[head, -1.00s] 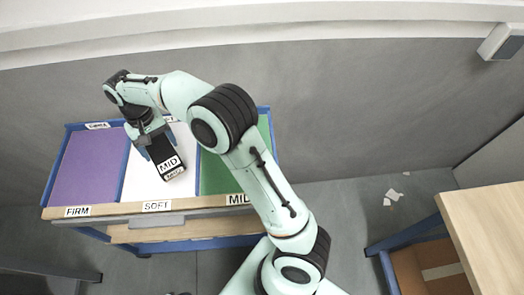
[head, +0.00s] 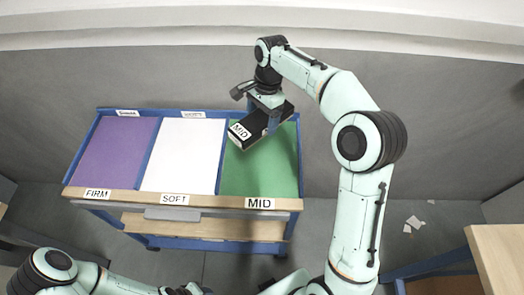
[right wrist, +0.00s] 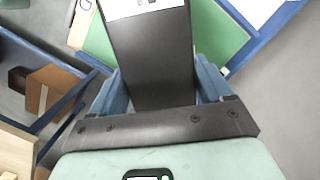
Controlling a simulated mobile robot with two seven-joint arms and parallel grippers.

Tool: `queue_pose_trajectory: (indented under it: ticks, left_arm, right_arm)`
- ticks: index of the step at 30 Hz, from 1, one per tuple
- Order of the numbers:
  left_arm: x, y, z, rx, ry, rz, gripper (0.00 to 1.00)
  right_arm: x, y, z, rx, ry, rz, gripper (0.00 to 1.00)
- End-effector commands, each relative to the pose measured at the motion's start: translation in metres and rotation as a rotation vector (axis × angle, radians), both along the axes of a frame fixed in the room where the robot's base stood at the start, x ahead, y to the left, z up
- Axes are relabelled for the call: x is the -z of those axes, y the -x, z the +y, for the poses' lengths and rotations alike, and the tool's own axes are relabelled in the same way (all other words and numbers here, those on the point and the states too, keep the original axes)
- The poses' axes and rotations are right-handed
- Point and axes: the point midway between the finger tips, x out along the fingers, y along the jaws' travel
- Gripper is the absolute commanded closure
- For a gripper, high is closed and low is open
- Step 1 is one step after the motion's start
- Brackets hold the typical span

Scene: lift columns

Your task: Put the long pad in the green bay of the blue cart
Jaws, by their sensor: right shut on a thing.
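The long pad (head: 256,127) is black with a white MID label. My right gripper (head: 268,116) is shut on it and holds it, tilted, over the far part of the green bay. In the right wrist view the pad (right wrist: 152,60) stands between the two blue fingers (right wrist: 155,85), with green behind it. The green bay (head: 262,172) is the right compartment of the blue cart (head: 66,172) and has a MID label on its front edge. My left arm shows at the lower left of the head view; its gripper cannot be made out clearly.
The white SOFT bay (head: 183,157) and purple FIRM bay (head: 117,152) are empty. Low blue dividers separate the bays. A wooden table (head: 498,255) stands at right, with a cardboard box (head: 440,286) beside it. Paper scraps lie on the floor. The wall is behind the cart.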

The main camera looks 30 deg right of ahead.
Motion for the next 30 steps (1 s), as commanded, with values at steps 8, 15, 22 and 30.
queue_pose_trajectory:
  ticks: [8,15,22,30]
  left_arm:
    - [0.017,0.014,0.000,0.000,0.000,0.016,0.57]
    - [0.020,0.015,0.000,0.000,0.001,0.018,0.57]
    - [0.024,0.018,0.000,0.000,0.001,0.021,0.57]
    - [0.025,0.019,0.000,0.000,0.000,0.022,0.57]
  right_arm:
    - [0.072,0.001,0.000,-0.001,0.000,0.003,0.70]
    - [0.094,0.000,0.000,-0.002,0.000,-0.001,0.70]
    - [0.130,0.001,0.000,-0.003,-0.001,0.002,0.70]
    - [0.150,0.000,0.000,-0.004,-0.001,-0.003,0.70]
